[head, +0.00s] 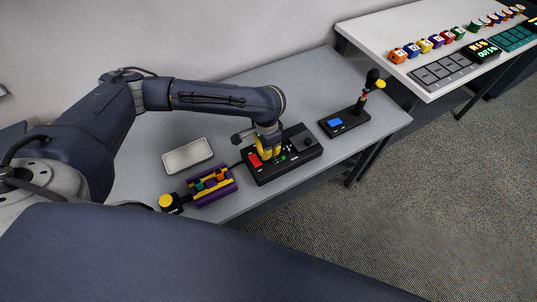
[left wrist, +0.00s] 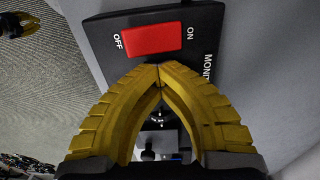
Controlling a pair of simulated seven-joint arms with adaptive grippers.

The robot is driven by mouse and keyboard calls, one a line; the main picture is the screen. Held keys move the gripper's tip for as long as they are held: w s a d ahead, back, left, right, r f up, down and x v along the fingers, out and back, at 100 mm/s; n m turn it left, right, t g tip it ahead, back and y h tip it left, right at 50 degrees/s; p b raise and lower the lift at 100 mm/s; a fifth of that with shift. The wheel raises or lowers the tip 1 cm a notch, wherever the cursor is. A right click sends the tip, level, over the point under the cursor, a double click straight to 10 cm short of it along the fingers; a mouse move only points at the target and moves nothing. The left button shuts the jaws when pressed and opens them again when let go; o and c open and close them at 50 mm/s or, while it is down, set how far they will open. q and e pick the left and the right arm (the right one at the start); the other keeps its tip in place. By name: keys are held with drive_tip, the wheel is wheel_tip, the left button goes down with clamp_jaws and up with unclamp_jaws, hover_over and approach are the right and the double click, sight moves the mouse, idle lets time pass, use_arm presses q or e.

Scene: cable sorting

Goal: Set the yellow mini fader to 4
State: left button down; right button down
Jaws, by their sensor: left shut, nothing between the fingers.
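My left gripper (head: 268,153) is over the black console (head: 289,163), its yellow fingers pointing down. In the left wrist view the fingertips of my left gripper (left wrist: 160,68) meet with nothing between them, just beside the console's red ON/OFF switch (left wrist: 152,39). I cannot tell whether they touch the console. The switch also shows in the head view (head: 255,160). I cannot make out the yellow mini fader for certain; small coloured parts sit in a purple box (head: 202,202) left of the console. A dark and yellow shape, seemingly my right gripper (left wrist: 17,24), is small at the upper left of the wrist view.
A yellow button (head: 166,201) stands left of the purple box, near the front edge. A pale tray (head: 188,156) lies behind it. A black stand with a blue screen (head: 336,122) is right of the console. A white table (head: 380,30) holds several coloured blocks.

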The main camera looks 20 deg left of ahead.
use_arm(q)
drive_tip(key=c, duration=1.8)
unclamp_jaws()
drive_tip(key=shift+w+a, duration=0.25)
drive_tip(key=shift+c, duration=0.2)
drive_tip(key=o, duration=0.4)
drive_tip(key=shift+s+d, duration=0.1)
drive_tip(key=shift+s, duration=0.05)
drive_tip(key=shift+c, duration=0.2)
drive_tip(key=shift+r, duration=0.45)
wheel_tip(320, 180, up, 11)
drive_tip(key=shift+r, duration=0.1)
